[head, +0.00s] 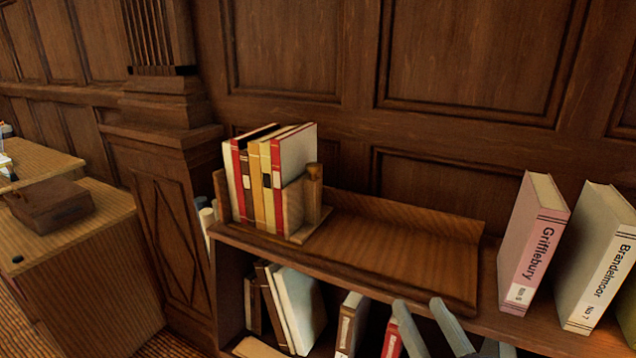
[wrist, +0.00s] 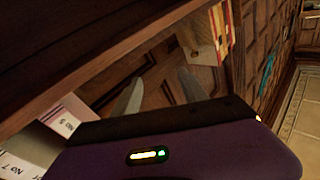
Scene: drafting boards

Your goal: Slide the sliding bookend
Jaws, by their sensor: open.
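The sliding bookend (head: 294,207) is a wooden upright with a short round post (head: 314,187), in the head view. It stands against the right side of a row of several upright books (head: 266,190) at the left end of a wooden tray (head: 400,262). In the wrist view the bookend (wrist: 197,52) shows beside the books (wrist: 222,32) at the top. My gripper (head: 421,303) is open and empty, low in front of the shelf, to the right of the bookend and apart from it. Its grey fingers also show in the wrist view (wrist: 160,76).
The tray is bare right of the bookend. Large books marked Grifflebury (head: 534,250) and Brandelmoor (head: 597,262) stand on the shelf top at the right. More books (head: 300,305) fill the lower shelf. A wood-panelled wall (head: 460,60) closes the back; a desk (head: 75,250) stands left.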

